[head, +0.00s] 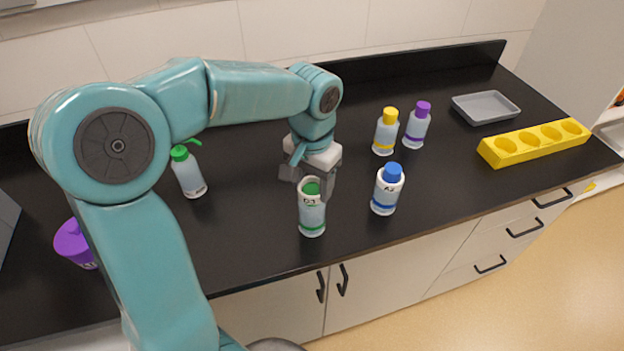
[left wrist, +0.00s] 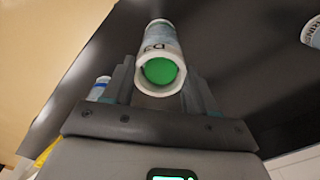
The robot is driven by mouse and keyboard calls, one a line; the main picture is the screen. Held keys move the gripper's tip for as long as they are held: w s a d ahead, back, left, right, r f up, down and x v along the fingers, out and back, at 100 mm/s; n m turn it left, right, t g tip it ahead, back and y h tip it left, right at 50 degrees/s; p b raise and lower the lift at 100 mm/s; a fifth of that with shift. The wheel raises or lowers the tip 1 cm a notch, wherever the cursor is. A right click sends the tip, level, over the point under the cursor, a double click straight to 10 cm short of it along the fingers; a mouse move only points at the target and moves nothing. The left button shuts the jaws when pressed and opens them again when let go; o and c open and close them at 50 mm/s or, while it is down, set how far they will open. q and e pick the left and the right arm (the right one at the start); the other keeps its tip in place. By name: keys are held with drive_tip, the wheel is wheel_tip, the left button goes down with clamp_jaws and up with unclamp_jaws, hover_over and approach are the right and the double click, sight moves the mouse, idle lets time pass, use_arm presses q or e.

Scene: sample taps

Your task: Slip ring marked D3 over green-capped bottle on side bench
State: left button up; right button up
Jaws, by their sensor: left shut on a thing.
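The green-capped bottle (head: 312,227) stands upright near the front edge of the black bench. The white ring marked D3 (head: 310,200) is around its top, with the green cap showing inside the ring's opening. In the left wrist view, the ring's white rim (left wrist: 160,89) encircles the green cap (left wrist: 160,70). My left gripper (head: 312,180) is shut on the ring at the bottle's top. How far down the ring sits is hard to tell. My right gripper is not in view.
A blue-capped bottle (head: 386,192) stands close on the right; yellow-capped (head: 385,132) and purple-capped (head: 417,127) bottles stand behind. A green-nozzled wash bottle (head: 189,175) and purple vessel (head: 72,242) are left. A yellow rack (head: 535,143) and grey tray (head: 486,107) are far right.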

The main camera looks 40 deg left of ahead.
use_arm(q)
drive_tip(key=shift+a, duration=0.15)
idle(0.5)
drive_tip(key=o, duration=1.1)
drive_tip(key=shift+r, duration=0.1)
drive_tip(key=shift+r+p, duration=2.6)
drive_tip(key=shift+r, duration=0.35)
wheel_tip(320, 180, up, 5)
drive_tip(key=p, duration=0.4)
drive_tip(key=shift+s, duration=0.1)
